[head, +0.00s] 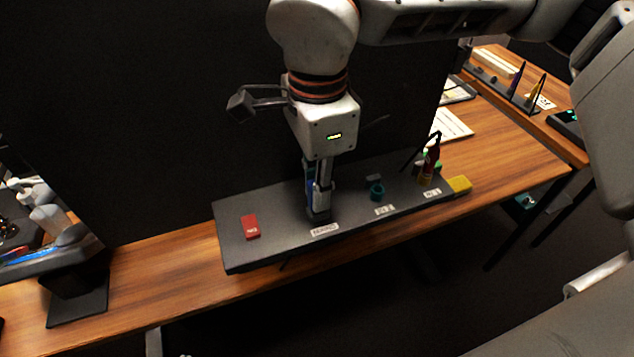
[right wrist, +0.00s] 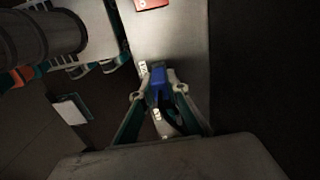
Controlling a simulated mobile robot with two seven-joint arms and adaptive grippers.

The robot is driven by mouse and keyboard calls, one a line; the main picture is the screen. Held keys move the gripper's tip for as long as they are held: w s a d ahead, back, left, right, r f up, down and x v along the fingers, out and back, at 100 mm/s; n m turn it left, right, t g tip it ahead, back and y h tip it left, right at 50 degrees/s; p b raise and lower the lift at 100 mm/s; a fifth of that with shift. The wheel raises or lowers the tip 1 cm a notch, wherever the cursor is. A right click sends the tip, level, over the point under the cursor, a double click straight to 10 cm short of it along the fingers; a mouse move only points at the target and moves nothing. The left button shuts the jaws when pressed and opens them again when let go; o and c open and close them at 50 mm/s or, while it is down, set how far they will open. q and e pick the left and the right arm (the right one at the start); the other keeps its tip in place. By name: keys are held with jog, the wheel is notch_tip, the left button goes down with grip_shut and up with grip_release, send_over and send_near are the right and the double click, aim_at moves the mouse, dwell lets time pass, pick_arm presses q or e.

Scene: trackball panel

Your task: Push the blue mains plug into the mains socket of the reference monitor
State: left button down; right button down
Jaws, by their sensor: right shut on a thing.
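The blue mains plug (right wrist: 158,84) sits between the fingers of my right gripper (right wrist: 159,94) in the right wrist view. In the head view, my right gripper (head: 319,208) points down over the dark grey panel (head: 280,245) just behind a white label (head: 324,230). It is shut on the blue plug (head: 310,188), which shows only as a narrow strip beside the fingers. The socket under the gripper is hidden, so I cannot tell how far the plug is in. A grey and teal part, probably my left gripper (right wrist: 98,68), shows at the upper left of the wrist view.
A red tag (head: 250,227) lies on the panel at left. A teal ring-shaped part (head: 376,190), a dark red bottle-like thing (head: 428,168) and a yellow block (head: 459,185) stand to the right. A black upright surface (head: 180,130) rises behind.

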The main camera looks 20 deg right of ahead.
jog(key=shift+f, duration=0.35)
jog(key=c, duration=1.9)
grip_release()
notch_tip(320, 180, up, 12)
jog(key=shift+r, duration=0.1)
